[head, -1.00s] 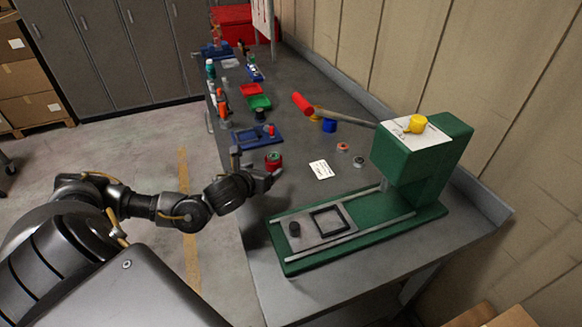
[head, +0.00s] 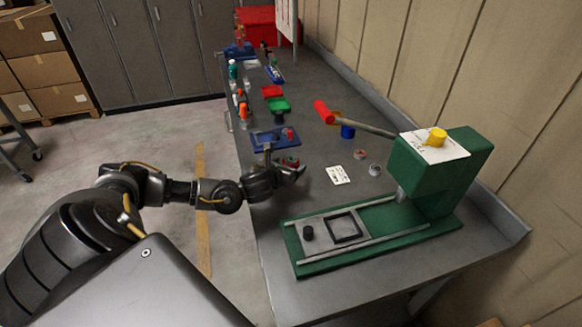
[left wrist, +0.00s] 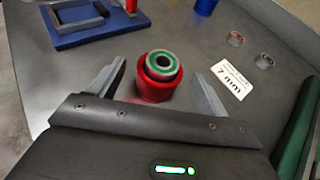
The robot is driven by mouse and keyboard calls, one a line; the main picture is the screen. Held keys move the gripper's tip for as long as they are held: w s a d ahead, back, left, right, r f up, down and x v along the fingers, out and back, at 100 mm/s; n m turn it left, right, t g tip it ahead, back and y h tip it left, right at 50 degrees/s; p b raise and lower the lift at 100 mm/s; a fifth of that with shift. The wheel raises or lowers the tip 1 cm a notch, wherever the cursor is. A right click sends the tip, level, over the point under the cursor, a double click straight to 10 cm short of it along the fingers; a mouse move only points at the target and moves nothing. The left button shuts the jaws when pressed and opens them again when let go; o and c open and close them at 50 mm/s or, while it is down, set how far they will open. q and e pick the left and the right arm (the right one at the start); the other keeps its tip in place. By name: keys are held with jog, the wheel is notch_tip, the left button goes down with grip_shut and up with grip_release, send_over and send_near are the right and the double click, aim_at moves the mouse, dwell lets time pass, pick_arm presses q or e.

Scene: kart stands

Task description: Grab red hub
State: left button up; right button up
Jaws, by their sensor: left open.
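The red hub (left wrist: 158,78) stands on the bench in the left wrist view, a red cylinder with a grey and green ring at its top. My left gripper (left wrist: 155,85) is open, with one finger to the left of the hub and the other to its right. The hub appears between the fingers; I cannot tell if either touches it. In the head view the left gripper (head: 283,169) is low over the bench and partly hides the hub (head: 291,161). My right gripper is not in view.
A green press (head: 440,170) with a red-tipped lever stands right of the hub. A white card (head: 337,175) and small rings (head: 360,154) lie between. A blue fixture (head: 268,141) lies behind the hub. Trays and bottles stand farther back. A wall borders the bench's right side.

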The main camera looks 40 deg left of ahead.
aim_at(291, 159)
pick_arm(q)
jog(key=p+x, duration=0.1)
jog(key=x, duration=0.2)
jog(key=shift+w+f, duration=0.2)
jog(key=shift+w+a+f, duration=0.15)
jog(key=shift+w+f, duration=0.1)
jog(key=shift+w, duration=0.15)
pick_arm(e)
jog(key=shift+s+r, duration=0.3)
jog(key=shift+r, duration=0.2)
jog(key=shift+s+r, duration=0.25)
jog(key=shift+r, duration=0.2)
pick_arm(q)
jog(key=shift+c, duration=0.5)
jog(key=c, duration=1.2)
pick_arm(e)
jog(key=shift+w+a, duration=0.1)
pick_arm(q)
jog(key=shift+r, duration=0.15)
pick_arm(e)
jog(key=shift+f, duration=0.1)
